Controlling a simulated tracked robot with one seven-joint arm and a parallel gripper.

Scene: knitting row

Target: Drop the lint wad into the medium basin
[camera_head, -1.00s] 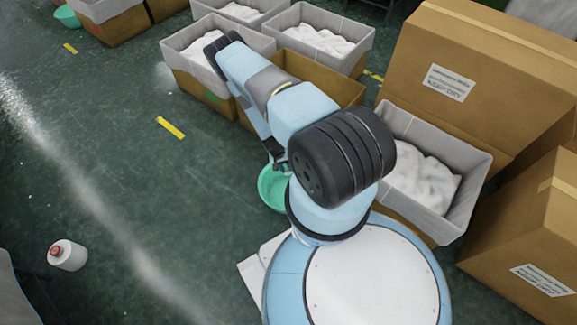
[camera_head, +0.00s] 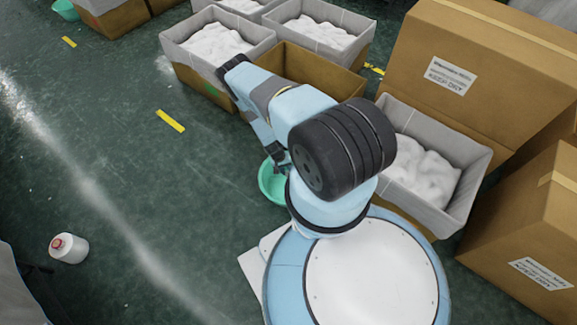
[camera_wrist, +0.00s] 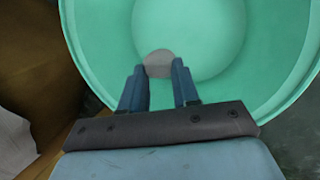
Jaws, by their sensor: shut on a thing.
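The lint wad (camera_wrist: 158,62) is a small grey lump between my gripper's fingertips in the wrist view. My gripper (camera_wrist: 160,78) is shut on it, and the fingers look spaced apart by the wad. A teal-green basin (camera_wrist: 92,42) fills most of the wrist view behind the wad, with its inside facing me. The wad appears over the basin's inside; its height above the bottom is hard to tell. In the head view the basin (camera_head: 269,188) stands on the floor beside my base, partly covered by my arm. The wad cannot be made out there.
Cardboard boxes with grey liners and white fill (camera_head: 218,42) stand behind my arm, another (camera_head: 440,205) at right. Large closed cartons (camera_head: 490,75) crowd the right. A second teal basin (camera_head: 65,10) is far left. A white cone (camera_head: 69,248) lies on the open floor at left.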

